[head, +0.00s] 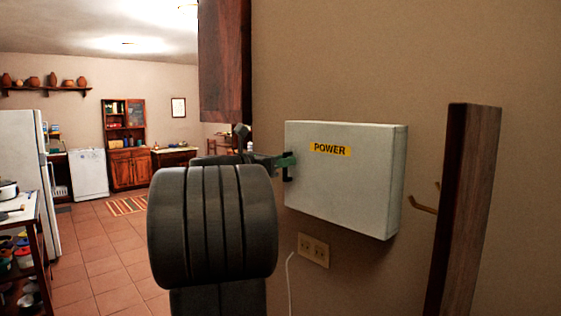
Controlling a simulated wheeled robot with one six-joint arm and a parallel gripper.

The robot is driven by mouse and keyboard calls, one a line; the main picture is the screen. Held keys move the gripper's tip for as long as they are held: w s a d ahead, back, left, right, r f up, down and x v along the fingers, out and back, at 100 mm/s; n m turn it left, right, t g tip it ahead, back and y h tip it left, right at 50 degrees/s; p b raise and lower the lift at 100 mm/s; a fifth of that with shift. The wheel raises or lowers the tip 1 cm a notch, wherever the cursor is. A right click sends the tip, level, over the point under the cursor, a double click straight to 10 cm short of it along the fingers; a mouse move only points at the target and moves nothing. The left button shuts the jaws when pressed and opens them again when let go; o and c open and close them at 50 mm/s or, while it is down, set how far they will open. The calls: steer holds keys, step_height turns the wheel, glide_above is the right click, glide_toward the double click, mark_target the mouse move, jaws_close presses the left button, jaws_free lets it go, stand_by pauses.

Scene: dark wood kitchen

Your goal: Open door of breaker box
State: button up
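The breaker box (340,185) is a light grey box with a yellow "POWER" label on its front, mounted on the beige wall right of centre. Its front door looks closed. My gripper (284,163) is at the box's left edge, with green and dark parts showing there. I cannot tell whether it touches the box or a handle. My dark, ribbed arm link fills the middle foreground and hides part of the arm. The finger gap is too small to read.
A power outlet (313,250) with a white cord sits below the box. A wooden post (465,205) and brass hooks (424,208) are to the right. A dark wooden cabinet (225,60) hangs upper left of the box. Tiled floor (95,245) is open at left.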

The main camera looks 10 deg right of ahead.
jaws_close()
steer(key=shift+s, duration=0.1)
